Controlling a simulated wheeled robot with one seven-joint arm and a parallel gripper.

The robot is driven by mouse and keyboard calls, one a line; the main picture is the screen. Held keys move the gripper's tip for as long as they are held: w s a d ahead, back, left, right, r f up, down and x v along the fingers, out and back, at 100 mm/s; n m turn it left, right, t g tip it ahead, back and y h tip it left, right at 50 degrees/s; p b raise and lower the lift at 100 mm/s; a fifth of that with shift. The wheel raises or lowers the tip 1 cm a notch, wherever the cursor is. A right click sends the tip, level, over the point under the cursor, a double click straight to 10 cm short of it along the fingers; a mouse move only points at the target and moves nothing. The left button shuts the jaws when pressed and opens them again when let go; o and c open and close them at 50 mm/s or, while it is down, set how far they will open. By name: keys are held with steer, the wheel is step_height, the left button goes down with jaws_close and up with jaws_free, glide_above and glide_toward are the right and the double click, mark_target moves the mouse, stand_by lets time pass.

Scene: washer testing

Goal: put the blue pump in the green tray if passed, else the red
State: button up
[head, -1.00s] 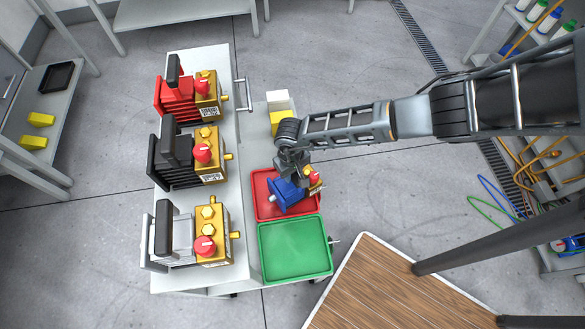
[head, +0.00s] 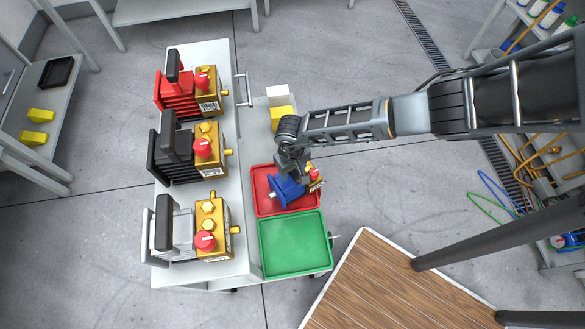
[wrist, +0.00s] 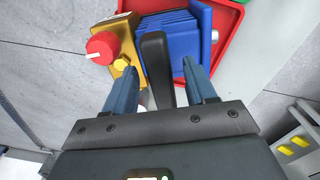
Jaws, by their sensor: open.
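The blue pump (head: 286,190) has a blue finned body, a brass-coloured head with a red knob, and a black handle. It sits in the red tray (head: 259,184), tilted in the head view. My gripper (wrist: 160,70) is open, with one finger on each side of the pump's black handle (wrist: 155,58) in the wrist view; I see gaps beside the handle. The green tray (head: 293,244) is empty, just in front of the red tray. My wrist hides part of the pump in the head view.
Red (head: 179,92), black (head: 176,152) and grey (head: 176,232) pumps stand on the bench at left. Yellow (head: 281,118) and white (head: 279,95) blocks sit behind the red tray. A wooden platform (head: 390,285) lies at lower right.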

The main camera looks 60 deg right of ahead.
steer(key=shift+r, duration=0.1)
step_height(320, 180, up, 12)
steer(key=shift+a, duration=0.15)
stand_by(0.4)
stand_by(0.5)
